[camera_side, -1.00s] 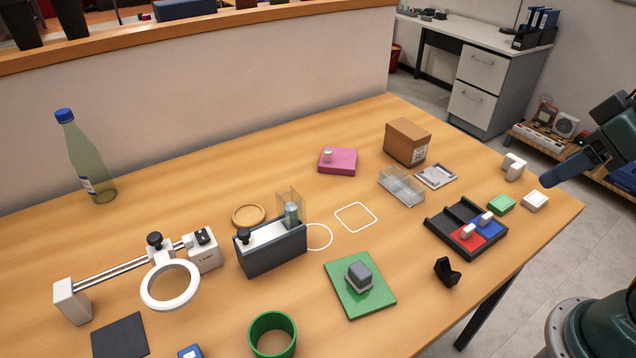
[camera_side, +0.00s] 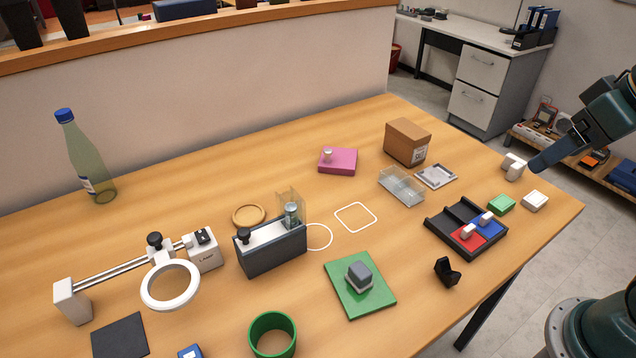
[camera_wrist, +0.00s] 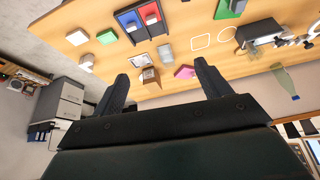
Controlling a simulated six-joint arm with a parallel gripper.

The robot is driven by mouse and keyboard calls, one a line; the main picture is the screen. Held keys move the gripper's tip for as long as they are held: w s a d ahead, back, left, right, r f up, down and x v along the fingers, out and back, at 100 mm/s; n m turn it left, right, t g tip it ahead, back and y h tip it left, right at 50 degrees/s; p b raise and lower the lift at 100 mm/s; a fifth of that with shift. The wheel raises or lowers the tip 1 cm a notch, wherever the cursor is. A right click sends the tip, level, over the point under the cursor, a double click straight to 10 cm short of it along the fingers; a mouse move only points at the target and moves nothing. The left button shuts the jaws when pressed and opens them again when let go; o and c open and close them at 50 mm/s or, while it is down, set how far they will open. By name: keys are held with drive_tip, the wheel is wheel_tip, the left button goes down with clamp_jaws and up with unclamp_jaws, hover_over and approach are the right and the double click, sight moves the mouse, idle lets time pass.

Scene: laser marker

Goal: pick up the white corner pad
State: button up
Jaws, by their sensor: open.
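Two small white pieces are near the table's right end. A low, plain white block (camera_side: 535,201) lies nearest the corner, beside a green block; it also shows in the wrist view (camera_wrist: 77,36). A white piece with a raised part (camera_side: 513,168) stands farther back, also in the wrist view (camera_wrist: 87,62). I cannot tell which is the corner pad. My gripper (camera_side: 539,162) is at the right, its dark finger overlapping the edge of the farther piece in the side view; contact is not visible. In the wrist view my gripper (camera_wrist: 162,70) is open, with nothing held between its fingers.
The green block (camera_side: 501,204) sits close beside the plain white one. A black rack (camera_side: 440,228) with red and blue pads, a cardboard box (camera_side: 408,143), a clear box (camera_side: 401,187) and a grey plate (camera_side: 436,176) lie to the left. The table edge is close.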

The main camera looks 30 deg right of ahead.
drive_tip(key=w+d+r+m+g, duration=0.1)
drive_tip(key=w+d+r+m, duration=0.1)
drive_tip(key=w+d+m, duration=0.4)
drive_tip(key=m+g, duration=0.4)
drive_tip(key=m, duration=0.7)
hover_over(518, 158)
wheel_tip(518, 158, down, 13)
drive_tip(key=shift+f, duration=0.1)
drive_tip(key=shift+f, duration=0.1)
drive_tip(key=shift+f, duration=4.2)
drive_tip(key=shift+f, duration=2.6)
